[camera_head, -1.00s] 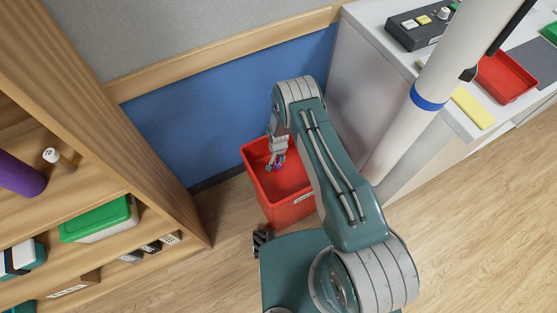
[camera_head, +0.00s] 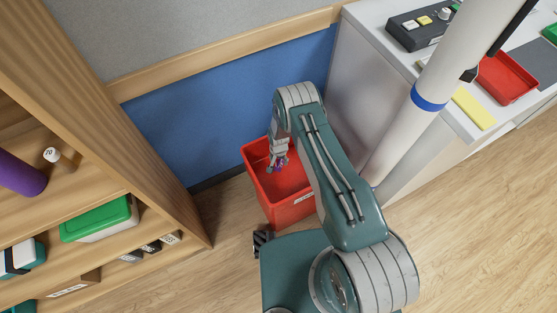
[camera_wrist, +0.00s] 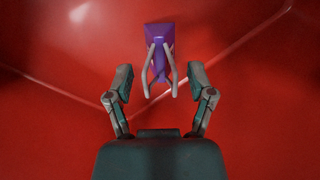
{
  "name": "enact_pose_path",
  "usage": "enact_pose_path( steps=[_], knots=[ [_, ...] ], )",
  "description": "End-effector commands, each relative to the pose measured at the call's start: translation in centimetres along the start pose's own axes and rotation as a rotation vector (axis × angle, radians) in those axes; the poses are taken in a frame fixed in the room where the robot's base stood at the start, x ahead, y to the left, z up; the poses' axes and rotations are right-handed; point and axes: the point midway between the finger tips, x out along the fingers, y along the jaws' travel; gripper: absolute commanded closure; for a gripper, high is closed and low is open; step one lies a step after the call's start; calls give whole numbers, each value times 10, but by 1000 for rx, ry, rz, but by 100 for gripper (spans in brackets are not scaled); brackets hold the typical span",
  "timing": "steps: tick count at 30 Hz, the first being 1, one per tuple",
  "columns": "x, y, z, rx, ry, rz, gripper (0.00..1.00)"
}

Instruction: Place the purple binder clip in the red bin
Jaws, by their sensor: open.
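The red bin (camera_head: 289,209) stands on the floor between the shelf and the white counter. My gripper (camera_head: 277,167) points down into the bin's opening. The purple binder clip (camera_wrist: 160,45) has pale wire handles and lies ahead of my fingertips in the wrist view, against the red of the bin. My gripper (camera_wrist: 160,84) is open there, with its two fingers apart on either side of the clip's handles and a gap on each side. A small purple spot shows at the fingertips in the head view. Whether the clip touches the bin floor is unclear.
A wooden shelf (camera_head: 165,170) with a green-lidded box (camera_head: 98,218) stands at the left. A white counter (camera_head: 365,75) with a red tray (camera_head: 505,78) is at the right. A blue wall panel (camera_head: 225,105) is behind the bin. Wood floor is clear at lower right.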

Motion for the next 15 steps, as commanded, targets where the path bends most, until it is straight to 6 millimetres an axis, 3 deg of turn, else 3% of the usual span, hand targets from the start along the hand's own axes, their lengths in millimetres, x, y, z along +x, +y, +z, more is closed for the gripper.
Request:
enact_pose_path(
  steps=[5, 15],
  knots=[
    [-21, -1, -2, 0, 3, -2, 30],
    [-82, -1, -1, 0, 3, -2, 30]
  ],
)
